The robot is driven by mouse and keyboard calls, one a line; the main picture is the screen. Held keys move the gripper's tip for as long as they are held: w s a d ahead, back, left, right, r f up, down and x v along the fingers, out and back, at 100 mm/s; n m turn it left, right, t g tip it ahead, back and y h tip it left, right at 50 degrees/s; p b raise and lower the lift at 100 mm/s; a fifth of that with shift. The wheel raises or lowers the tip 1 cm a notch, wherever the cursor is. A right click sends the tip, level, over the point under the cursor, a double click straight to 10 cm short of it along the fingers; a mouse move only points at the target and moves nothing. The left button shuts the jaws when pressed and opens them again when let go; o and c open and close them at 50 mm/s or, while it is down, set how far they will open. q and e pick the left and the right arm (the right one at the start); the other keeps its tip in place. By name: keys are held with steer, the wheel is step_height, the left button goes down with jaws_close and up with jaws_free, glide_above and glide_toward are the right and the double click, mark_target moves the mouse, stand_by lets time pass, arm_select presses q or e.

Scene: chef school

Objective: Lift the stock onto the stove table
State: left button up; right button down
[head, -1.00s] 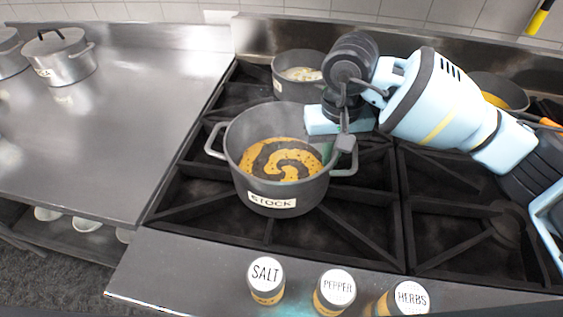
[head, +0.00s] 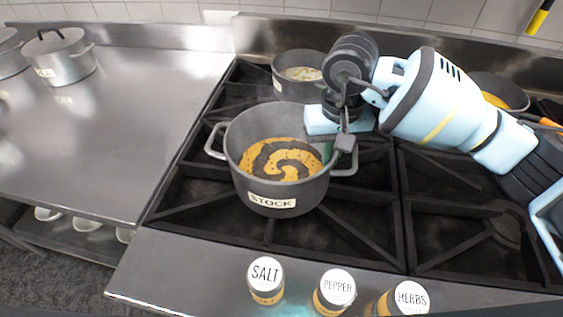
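The stock pot (head: 240,165) is a grey two-handled pot with a "STOCK" label and an orange swirl of liquid inside. It sits upright on the black grate of the stove table (head: 230,228). My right gripper (head: 337,147) reaches down from the right to the pot's right rim, near the right handle. One grey fingertip shows there, and the gripper's body hides the rest, so I cannot tell whether it is shut on the rim. The pot's left handle (head: 214,142) is free. My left gripper is not in view.
A smaller pot (head: 283,86) stands behind, and a pan (head: 510,90) is at the back right. Salt (head: 266,281), pepper (head: 335,292) and herbs (head: 408,300) jars line the front edge. The steel counter (head: 130,130) at left is mostly clear, with lidded pots (head: 62,62) at its back.

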steer(key=shift+r, duration=0.1)
steer(key=shift+w+a+r, duration=0.1)
steer(key=shift+r, duration=0.45)
step_height(320, 180, up, 9)
steer(key=shift+r+b, duration=0.1)
steer(key=shift+b, duration=0.35)
stand_by(0.4)
